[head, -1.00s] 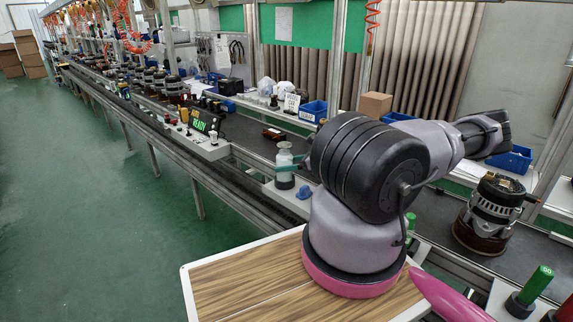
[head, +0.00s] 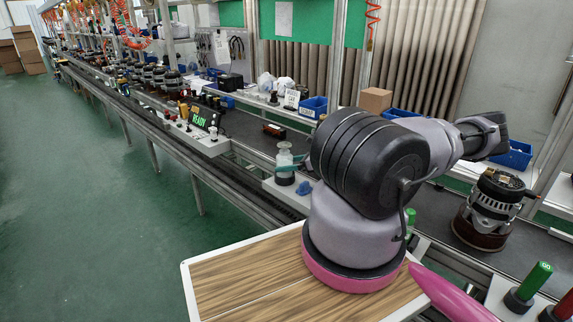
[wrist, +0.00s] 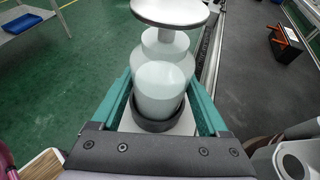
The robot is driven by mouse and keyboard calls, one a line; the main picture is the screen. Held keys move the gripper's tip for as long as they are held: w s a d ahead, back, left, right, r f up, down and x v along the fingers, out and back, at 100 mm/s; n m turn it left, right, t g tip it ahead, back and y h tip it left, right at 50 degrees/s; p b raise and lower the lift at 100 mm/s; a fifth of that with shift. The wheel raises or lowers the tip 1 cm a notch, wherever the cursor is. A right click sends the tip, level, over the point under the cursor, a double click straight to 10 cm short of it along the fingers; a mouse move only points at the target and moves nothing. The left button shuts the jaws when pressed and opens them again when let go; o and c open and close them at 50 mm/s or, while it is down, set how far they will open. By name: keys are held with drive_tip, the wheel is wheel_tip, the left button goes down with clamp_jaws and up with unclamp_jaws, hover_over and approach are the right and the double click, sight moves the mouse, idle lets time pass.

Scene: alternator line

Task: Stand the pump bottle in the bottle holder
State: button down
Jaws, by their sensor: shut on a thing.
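The pump bottle (head: 285,157) is pale and translucent with a light, broad top. It stands upright beside the line in the head view, left of my arm. In the wrist view the bottle (wrist: 160,87) is between the two teal fingers of my gripper (wrist: 160,100), which is shut on it. The bottle holder (head: 285,179) is a dark ring low around the bottle. It also shows in the wrist view (wrist: 157,123), around the bottle's lower end. Whether the bottle rests fully on the holder's floor is hidden.
A blue knob (head: 304,188) sits right of the holder on the same pale ledge. An alternator (head: 490,212) stands on the conveyor at right, near a green-handled tool (head: 530,285). A READY display (head: 200,121) is further left. My arm hides part of the conveyor.

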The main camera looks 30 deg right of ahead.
drive_tip(key=shift+f, duration=0.4)
idle(0.6)
